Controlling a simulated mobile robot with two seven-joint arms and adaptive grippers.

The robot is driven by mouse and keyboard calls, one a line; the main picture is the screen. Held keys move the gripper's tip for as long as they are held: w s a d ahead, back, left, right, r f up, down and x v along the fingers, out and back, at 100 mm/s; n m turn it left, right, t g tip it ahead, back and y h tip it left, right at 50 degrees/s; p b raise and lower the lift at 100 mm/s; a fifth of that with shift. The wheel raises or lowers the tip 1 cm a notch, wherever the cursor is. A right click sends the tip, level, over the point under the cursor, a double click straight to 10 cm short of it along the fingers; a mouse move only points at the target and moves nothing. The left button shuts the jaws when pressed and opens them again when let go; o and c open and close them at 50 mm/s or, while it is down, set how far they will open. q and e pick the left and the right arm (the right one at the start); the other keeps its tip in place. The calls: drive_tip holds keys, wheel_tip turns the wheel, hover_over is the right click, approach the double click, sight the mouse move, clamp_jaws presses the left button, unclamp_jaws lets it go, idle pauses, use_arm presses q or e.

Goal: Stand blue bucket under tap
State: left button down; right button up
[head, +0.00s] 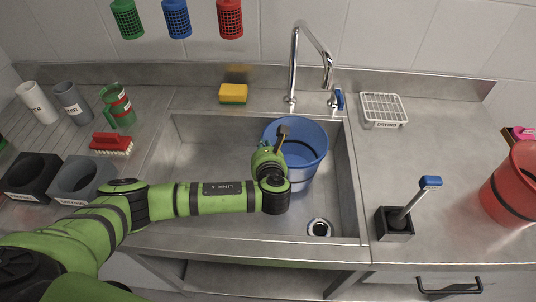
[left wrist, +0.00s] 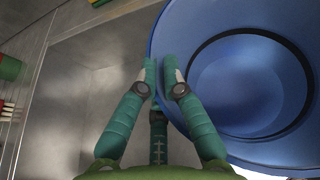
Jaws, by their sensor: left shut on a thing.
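The blue bucket (head: 311,160) is in the sink (head: 200,170), upright or nearly so, its open top facing up. My left gripper (head: 281,138) is shut on the bucket's left rim; in the left wrist view its fingers (left wrist: 161,75) pinch the wall of the bucket (left wrist: 235,85), one finger on each side. The bucket looks empty. The chrome tap (head: 294,60) stands behind the sink, its spout end above the bucket's back right side. I cannot tell whether the bucket's base touches the sink floor. My right gripper is not in view.
A yellow sponge (head: 233,94) lies behind the sink. The drain (head: 319,228) is at the front right of the basin. A blue-handled brush in a holder (head: 394,224) and a red bucket (head: 512,185) stand on the right counter. The basin's left part is free.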

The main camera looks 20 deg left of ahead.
use_arm(q)
wheel_tip(320, 180, down, 3)
drive_tip(key=shift+d+f, duration=0.1)
drive_tip(key=shift+f, duration=0.1)
drive_tip(key=c, duration=1.4)
unclamp_jaws()
drive_tip(key=shift+s, duration=0.1)
drive_tip(key=shift+o, duration=0.2)
drive_tip(key=shift+s, duration=0.1)
drive_tip(key=v, duration=1.1)
drive_tip(key=shift+s+d+r, duration=0.15)
drive_tip(key=shift+s+r, duration=0.1)
drive_tip(key=shift+s, duration=0.05)
